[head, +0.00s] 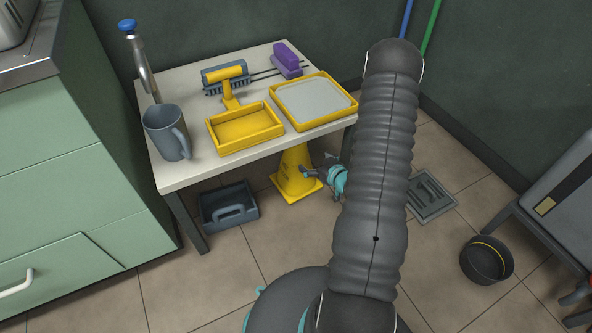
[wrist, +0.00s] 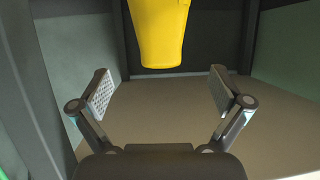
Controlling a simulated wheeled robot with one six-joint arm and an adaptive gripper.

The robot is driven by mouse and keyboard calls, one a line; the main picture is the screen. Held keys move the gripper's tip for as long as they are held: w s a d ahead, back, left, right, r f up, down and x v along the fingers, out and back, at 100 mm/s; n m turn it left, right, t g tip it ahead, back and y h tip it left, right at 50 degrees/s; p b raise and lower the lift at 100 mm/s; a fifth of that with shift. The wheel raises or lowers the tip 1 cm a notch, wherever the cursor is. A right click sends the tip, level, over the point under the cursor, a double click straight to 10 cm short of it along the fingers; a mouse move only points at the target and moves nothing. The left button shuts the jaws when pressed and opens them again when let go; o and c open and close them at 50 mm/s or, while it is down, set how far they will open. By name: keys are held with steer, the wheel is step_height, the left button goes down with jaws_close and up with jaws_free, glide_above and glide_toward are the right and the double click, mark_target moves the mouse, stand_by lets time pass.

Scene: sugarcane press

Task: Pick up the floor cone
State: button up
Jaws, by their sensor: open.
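The yellow floor cone (head: 294,178) stands upright on its square base on the tiles under the small table; the table's front edge hides its top. In the wrist view, the cone (wrist: 158,32) is at the top centre, its narrow end pointing down in the picture. My gripper (head: 314,172) is low beside the cone's right side in the head view, partly hidden by my arm. In the wrist view, my gripper (wrist: 161,92) is open, its two fingers spread wide with nothing between them. The cone lies beyond the fingertips, roughly centred between them.
The table (head: 180,178) above holds a mug (head: 166,134), yellow trays and brushes. A dark caddy (head: 228,205) stands on the floor left of the cone. A floor drain (head: 432,197) and a black bowl (head: 486,262) are at the right. Tiles in front are clear.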

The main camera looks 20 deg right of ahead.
mark_target(301, 154)
steer(key=x, duration=0.8)
steer(key=shift+f+b+x, duration=0.2)
steer(key=shift+b+x, duration=0.05)
steer(key=shift+x, duration=1.1)
steer(key=shift+f+b+x, duration=0.15)
steer(key=shift+b+x, duration=0.05)
steer(key=shift+x, duration=1.1)
steer(key=shift+s, duration=0.15)
steer(key=c, duration=1.6)
